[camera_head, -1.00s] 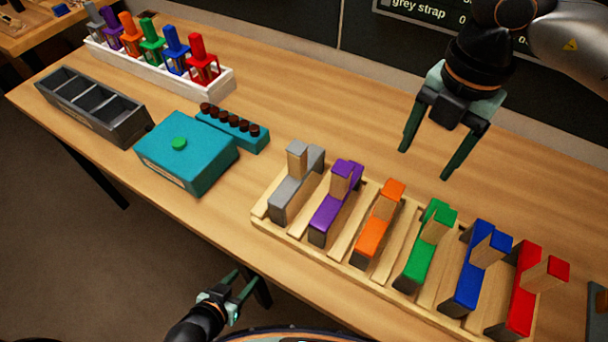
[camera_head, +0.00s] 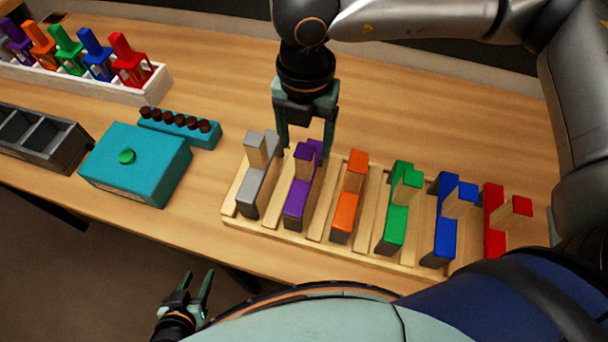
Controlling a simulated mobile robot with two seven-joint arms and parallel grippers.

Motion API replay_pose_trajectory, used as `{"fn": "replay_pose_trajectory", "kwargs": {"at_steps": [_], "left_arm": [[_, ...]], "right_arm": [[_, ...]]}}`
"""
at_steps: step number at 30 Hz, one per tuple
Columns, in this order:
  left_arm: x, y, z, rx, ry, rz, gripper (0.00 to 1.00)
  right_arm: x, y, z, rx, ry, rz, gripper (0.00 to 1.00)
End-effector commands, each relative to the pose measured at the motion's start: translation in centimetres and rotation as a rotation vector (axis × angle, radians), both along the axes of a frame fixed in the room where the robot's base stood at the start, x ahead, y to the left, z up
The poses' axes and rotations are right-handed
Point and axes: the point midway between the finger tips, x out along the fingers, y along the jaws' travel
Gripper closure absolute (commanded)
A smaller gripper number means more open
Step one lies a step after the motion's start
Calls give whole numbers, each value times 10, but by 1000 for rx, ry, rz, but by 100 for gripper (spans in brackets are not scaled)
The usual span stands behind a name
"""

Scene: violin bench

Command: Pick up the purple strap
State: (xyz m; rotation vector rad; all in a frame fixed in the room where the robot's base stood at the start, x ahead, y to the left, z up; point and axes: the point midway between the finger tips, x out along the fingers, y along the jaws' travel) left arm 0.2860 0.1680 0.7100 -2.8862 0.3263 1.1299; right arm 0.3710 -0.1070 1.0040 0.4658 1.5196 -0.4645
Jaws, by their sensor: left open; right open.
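The purple strap (camera_head: 297,200) stands in a slot of the wooden rack (camera_head: 262,238), between a grey strap (camera_head: 251,190) on its left and an orange strap (camera_head: 346,208) on its right. My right gripper (camera_head: 306,152) is open and points down at the upper, far end of the purple strap. Its fingers show to either side of that end; I cannot tell whether they touch it. My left gripper (camera_head: 197,285) is open and empty, low in front of the table's near edge.
Green (camera_head: 393,228), blue (camera_head: 446,230) and red (camera_head: 494,236) straps stand further right in the rack. A teal box (camera_head: 150,182) with a green button, a teal peg strip (camera_head: 203,136), a grey compartment tray (camera_head: 62,160) and a white rack (camera_head: 130,92) of coloured pieces are at left.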

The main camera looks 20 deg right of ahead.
Motion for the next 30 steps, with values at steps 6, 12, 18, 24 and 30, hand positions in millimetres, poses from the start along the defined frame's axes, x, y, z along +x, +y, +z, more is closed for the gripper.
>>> {"fn": "replay_pose_trajectory", "kwargs": {"at_steps": [6,12,18,24,30], "left_arm": [[0,0,10,0,0,0,50],[0,0,12,0,0,0,50],[0,0,11,0,0,0,50],[0,0,11,0,0,0,50],[0,0,11,0,0,0,50]], "right_arm": [[-2,1,-25,-3,4,1,28],[-2,1,-50,-2,3,0,28],[-2,1,-53,-1,1,-1,28],[-1,1,-53,-1,1,0,43],[-1,1,-53,-1,1,0,66]]}}
